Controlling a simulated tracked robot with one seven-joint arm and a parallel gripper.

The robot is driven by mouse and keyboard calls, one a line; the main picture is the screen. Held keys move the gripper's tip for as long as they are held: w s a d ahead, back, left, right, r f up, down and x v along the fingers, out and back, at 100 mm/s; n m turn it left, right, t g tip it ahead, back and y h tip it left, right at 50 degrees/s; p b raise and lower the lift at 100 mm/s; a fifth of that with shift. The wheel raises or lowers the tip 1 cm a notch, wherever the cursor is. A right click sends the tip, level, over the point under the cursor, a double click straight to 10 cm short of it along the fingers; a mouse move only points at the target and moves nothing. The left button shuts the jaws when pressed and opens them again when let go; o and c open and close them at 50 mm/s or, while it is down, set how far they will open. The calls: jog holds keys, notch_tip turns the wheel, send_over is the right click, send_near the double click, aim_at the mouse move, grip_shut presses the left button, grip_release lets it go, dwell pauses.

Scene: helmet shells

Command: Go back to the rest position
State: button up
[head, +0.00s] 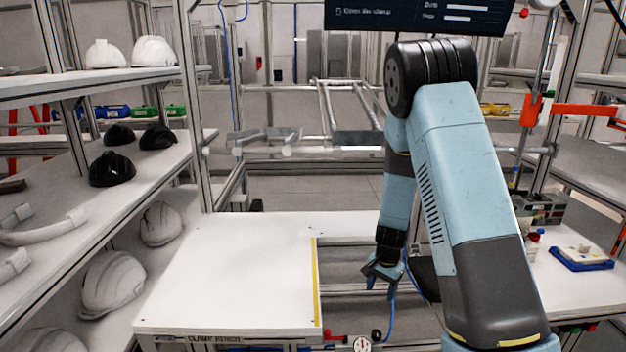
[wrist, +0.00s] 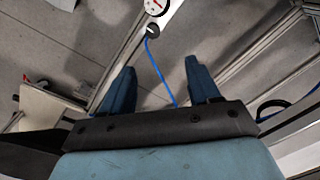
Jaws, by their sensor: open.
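My gripper (head: 378,278) hangs at the end of my blue arm in the head view, to the right of the white bench top and its yellow edge strip. In the wrist view my gripper (wrist: 160,85) has its two dark blue fingers spread apart with nothing between them. Beyond the fingers are grey floor and metal rails.
A white bench top (head: 240,275) is clear. White helmet shells (head: 112,284) and black shells (head: 112,169) sit on the left shelves. A blue tray (head: 581,258) lies on the right table. A gauge (head: 361,345) and a blue cable (wrist: 157,65) are near my gripper.

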jog(key=s+a+r+n+t+y, duration=0.15)
jog(key=s+r, duration=0.25)
jog(key=r, duration=0.9)
jog(key=s+r+n+t, duration=0.1)
jog(key=s+r+n, duration=0.3)
jog(key=r, duration=0.9)
jog(key=s+d+r+n+t+h, duration=0.1)
jog(key=s+r, duration=0.5)
jog(key=s, duration=0.4)
jog(key=s+d+r+n+t+h, duration=0.1)
jog(key=s+r+n, duration=0.1)
jog(key=s+r, duration=0.5)
jog(key=s, duration=0.3)
jog(key=shift+s+d+t, duration=0.3)
jog(key=shift+t, duration=0.05)
